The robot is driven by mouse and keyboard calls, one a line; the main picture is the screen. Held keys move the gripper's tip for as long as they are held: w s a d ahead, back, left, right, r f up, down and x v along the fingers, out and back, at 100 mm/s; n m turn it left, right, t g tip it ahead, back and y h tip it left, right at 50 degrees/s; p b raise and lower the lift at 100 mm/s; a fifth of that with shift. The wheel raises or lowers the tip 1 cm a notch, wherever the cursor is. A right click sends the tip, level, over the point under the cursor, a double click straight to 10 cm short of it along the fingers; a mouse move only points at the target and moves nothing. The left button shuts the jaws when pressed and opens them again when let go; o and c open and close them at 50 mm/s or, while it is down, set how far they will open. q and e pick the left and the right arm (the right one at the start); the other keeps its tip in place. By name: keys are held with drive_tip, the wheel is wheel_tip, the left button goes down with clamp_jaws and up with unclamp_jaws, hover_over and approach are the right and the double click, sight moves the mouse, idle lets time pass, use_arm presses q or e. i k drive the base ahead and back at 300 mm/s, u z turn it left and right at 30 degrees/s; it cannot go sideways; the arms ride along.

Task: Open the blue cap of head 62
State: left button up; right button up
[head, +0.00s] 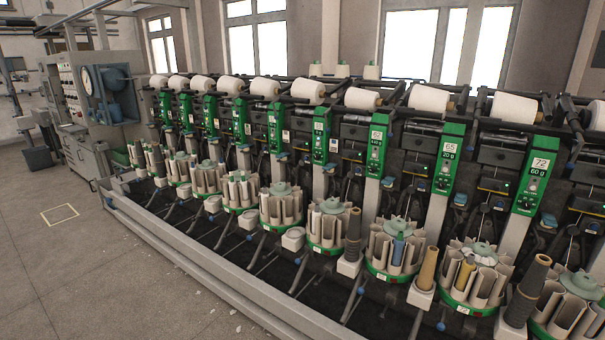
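A long winder runs across the head view, with green panels and white yarn cones along it. The panels at right read 72 (538,172) and 65 (449,153). The panel left of 65 (376,144) has a number too small to read surely; I cannot tell if it is 62. I cannot tell whether any is open or shut. Neither gripper is in view.
Round bobbin magazines (396,248) stand in a row before the heads, several with tubes. A dark cone (527,291) and a tan tube (428,267) stand between magazines at right. A grey rail (200,268) edges the machine. The floor (90,270) at left is mostly clear.

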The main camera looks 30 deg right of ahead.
sight(330, 165)
drive_tip(key=u, duration=0.45)
drive_tip(key=i, duration=1)
drive_tip(key=u, duration=0.5)
drive_tip(key=i, duration=1.35)
drive_tip(key=z, duration=0.25)
